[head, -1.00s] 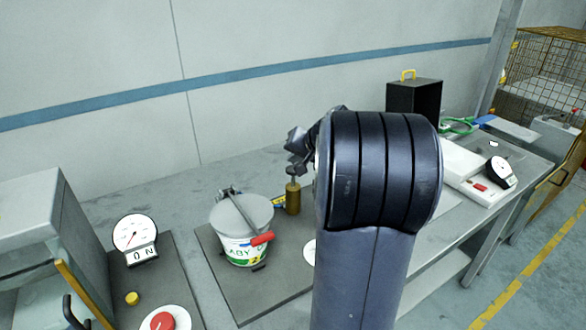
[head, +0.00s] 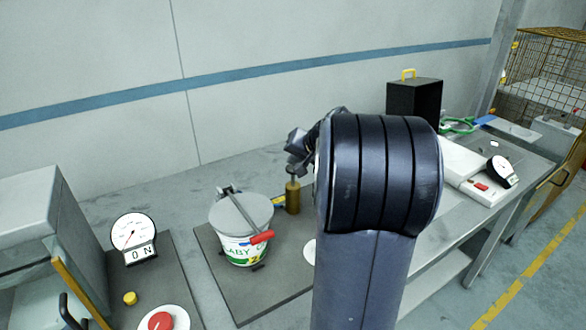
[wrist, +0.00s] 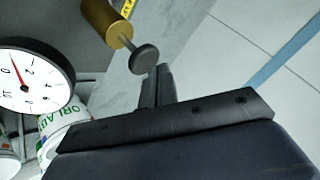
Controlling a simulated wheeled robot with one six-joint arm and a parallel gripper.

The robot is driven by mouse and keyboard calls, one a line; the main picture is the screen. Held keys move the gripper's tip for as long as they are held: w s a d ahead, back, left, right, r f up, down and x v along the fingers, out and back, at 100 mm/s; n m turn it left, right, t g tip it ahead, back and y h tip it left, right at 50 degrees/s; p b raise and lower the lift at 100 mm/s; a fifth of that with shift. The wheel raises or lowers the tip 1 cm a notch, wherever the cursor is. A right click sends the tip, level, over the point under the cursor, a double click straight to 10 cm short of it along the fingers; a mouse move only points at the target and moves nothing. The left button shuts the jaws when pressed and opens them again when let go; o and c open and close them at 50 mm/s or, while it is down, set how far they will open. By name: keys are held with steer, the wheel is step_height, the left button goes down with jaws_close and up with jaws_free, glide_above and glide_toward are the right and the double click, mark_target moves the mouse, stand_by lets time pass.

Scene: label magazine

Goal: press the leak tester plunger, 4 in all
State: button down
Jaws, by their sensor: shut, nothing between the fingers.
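The leak tester has an upright brass cylinder (head: 292,198) with a thin rod and a dark round plunger knob, at the back of a dark mat. In the wrist view the brass body (wrist: 107,26) and the raised plunger knob (wrist: 143,58) are close to the fingertips. My gripper (head: 296,146) is just above the plunger in the head view. Its fingers (wrist: 158,78) are shut and empty. I cannot tell whether they touch the knob. A white dial gauge (wrist: 32,78) shows in the wrist view with a red needle; in the head view my arm mostly hides it.
A lidded white tub (head: 241,230) with a red-handled clamp stands left of the plunger on the mat (head: 228,287). Further left are a dial with a display (head: 134,237), a red button (head: 161,321) and a grey cabinet (head: 30,235). A black box (head: 412,105) stands behind my arm.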

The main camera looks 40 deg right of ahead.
steer(key=shift+f+b, duration=1.85)
steer(key=shift+f, duration=0.1)
stand_by(1.3)
steer(key=shift+r, duration=0.1)
stand_by(0.3)
steer(key=shift+r+p, duration=1.6)
steer(key=shift+r, duration=0.65)
steer(key=shift+r, duration=0.15)
steer(key=shift+r+p, duration=1.8)
steer(key=shift+r, duration=0.6)
